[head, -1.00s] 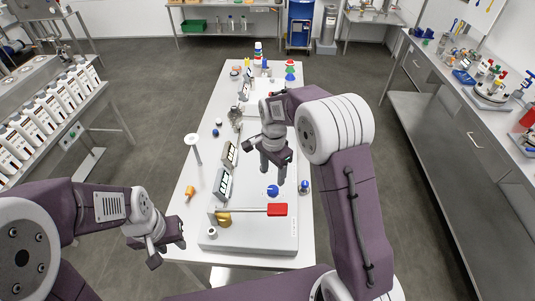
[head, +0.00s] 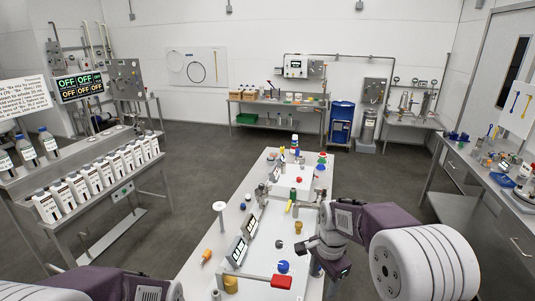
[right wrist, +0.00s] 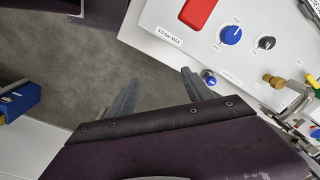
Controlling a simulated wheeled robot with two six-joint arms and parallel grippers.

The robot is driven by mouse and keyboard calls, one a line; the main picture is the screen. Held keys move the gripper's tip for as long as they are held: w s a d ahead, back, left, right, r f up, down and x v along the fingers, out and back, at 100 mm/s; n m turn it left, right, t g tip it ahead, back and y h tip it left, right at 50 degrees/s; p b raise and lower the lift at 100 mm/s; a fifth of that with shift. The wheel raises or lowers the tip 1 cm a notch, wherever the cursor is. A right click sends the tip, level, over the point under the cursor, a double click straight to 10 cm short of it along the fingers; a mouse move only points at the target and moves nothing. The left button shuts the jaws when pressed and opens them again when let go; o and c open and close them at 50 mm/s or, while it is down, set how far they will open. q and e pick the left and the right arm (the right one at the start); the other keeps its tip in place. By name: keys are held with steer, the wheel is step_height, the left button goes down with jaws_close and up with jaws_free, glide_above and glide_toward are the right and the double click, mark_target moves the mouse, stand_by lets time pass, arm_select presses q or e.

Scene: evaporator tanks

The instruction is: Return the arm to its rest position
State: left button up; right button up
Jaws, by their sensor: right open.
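My right gripper (head: 325,262) is in the lower right of the head view, beside the right edge of the white bench panel (head: 255,287). In the right wrist view its two dark fingers (right wrist: 160,92) stand apart with nothing between them. The right arm is bent, with its large white joint at the lower right of the head view. Part of my left arm shows at the bottom left edge of the head view; its gripper is out of the picture.
A blue knob (head: 283,267) and a red handle (head: 281,282) are on the panel close to my right gripper; the knob also shows in the right wrist view (right wrist: 231,34). A side bench (head: 452,205) stands at right, a bottle rack (head: 95,178) at left. Grey floor lies between.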

arm_select(q)
steer(key=shift+w+a+f+b, duration=0.1)
steer(key=shift+w+f+b, duration=0.1)
steer(key=shift+f+b, duration=0.7)
arm_select(e)
steer(key=s+d+f+n, duration=0.1)
steer(key=s+f+n, duration=0.2)
steer(key=s+n, duration=0.3)
steer(key=s+d+f+n, duration=0.1)
steer(key=s+f+n, duration=0.2)
steer(key=s+n, duration=0.3)
steer(key=s, duration=0.3)
steer(key=shift+s+d+f+n+t, duration=0.15)
steer(key=shift+d+n+t, duration=0.15)
arm_select(q)
steer(key=shift+s, duration=0.15)
arm_select(e)
steer(key=shift+s, duration=0.15)
